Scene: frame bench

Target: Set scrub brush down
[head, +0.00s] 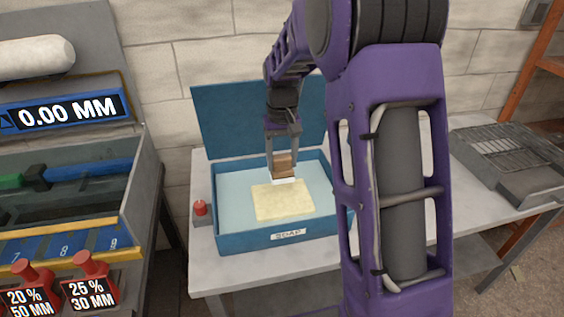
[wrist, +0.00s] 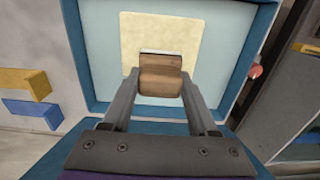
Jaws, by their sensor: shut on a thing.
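The scrub brush (head: 284,165) has a brown wooden body with a pale strip along its lower edge. It also shows in the wrist view (wrist: 160,80). My gripper (head: 283,153) is shut on it and holds it over the blue open box labelled SOAP (head: 236,241). A pale yellow slab (head: 284,202) lies flat on the box floor, in front of the brush in the head view. In the wrist view the brush overlaps the slab's near edge. I cannot tell whether the brush touches the slab or the box floor.
The box lid (head: 225,120) stands open behind. A small red knob (head: 200,208) is left of the box on the table (head: 250,272). A grey tray with a rack (head: 505,150) stands at the right. A bin unit (head: 120,215) with red weights is at the left.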

